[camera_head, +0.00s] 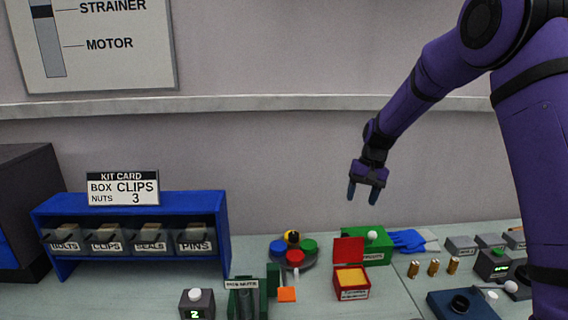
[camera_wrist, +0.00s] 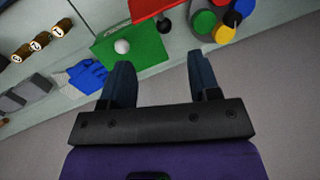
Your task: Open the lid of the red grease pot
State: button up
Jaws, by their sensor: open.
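The red grease pot (camera_head: 352,292) is a square red box on the bench in the head view. Its lid (camera_head: 349,251) stands upright at the back edge, and yellow grease (camera_head: 351,278) shows inside. My gripper (camera_head: 364,194) hangs in the air above and behind the pot, apart from it. Its two dark fingers are spread with nothing between them, as the wrist view shows (camera_wrist: 160,75). In the wrist view a red part, probably the lid (camera_wrist: 153,9), is cut off at the top edge, with a dark knob (camera_wrist: 164,26) by it.
A green box (camera_head: 367,246) with a white knob and blue gloves (camera_head: 407,240) lie behind right of the pot. A round tray of coloured discs (camera_head: 293,251) is at its left. Brass cylinders (camera_head: 433,267) stand to its right. A blue bin rack (camera_head: 134,204) is far left.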

jog(key=s+d+r+n+t+h, duration=0.1)
jog(key=s+d+r+t, duration=0.15)
jog(key=s+r, duration=1.45)
jog(key=s+d+r+n+t+h, duration=0.15)
jog(key=s+t, duration=0.25)
jog(key=s, duration=1.8)
jog(key=m+g+y, duration=0.2)
jog(key=g, duration=0.6)
send_over(346, 246)
jog(key=d, duration=0.4)
notch_tip(346, 246, down, 11)
jog(key=w+f+g, duration=0.2)
jog(key=w+f, duration=0.6)
jog(key=f, duration=0.4)
jog(key=shift+m+t+y, duration=0.25)
jog(key=shift+m+y, duration=0.1)
jog(key=shift+m, duration=0.1)
jog(key=x, duration=1.1)
jog(key=shift+w+a, duration=0.1)
jog(key=shift+a, duration=0.15)
